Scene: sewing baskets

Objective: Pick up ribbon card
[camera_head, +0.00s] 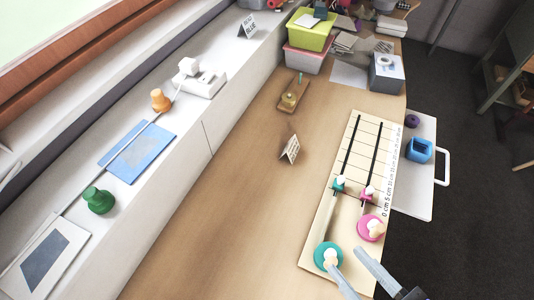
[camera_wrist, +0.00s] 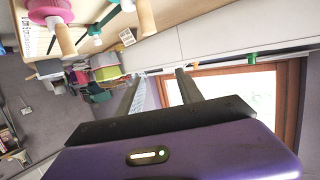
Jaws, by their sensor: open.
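A small pale tent card with dark print (camera_head: 290,149) stands on the middle of the wooden table in the head view; its print is too small to read. A similar small card shows in the wrist view (camera_wrist: 127,37). I cannot tell for sure which item is the ribbon card. My gripper (camera_head: 349,260) is at the lower right of the head view, over the near end of the measuring board, with its fingers apart and nothing between them. In the wrist view its fingers (camera_wrist: 158,75) are also spread and empty.
The measuring board (camera_head: 374,137) carries teal (camera_head: 327,257) and pink (camera_head: 370,228) discs with pegs. A blue cup (camera_head: 419,150) stands on a white tray at right. Stacked bins (camera_head: 310,35) and a grey box (camera_head: 387,74) stand at the back. The table left of the board is mostly clear.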

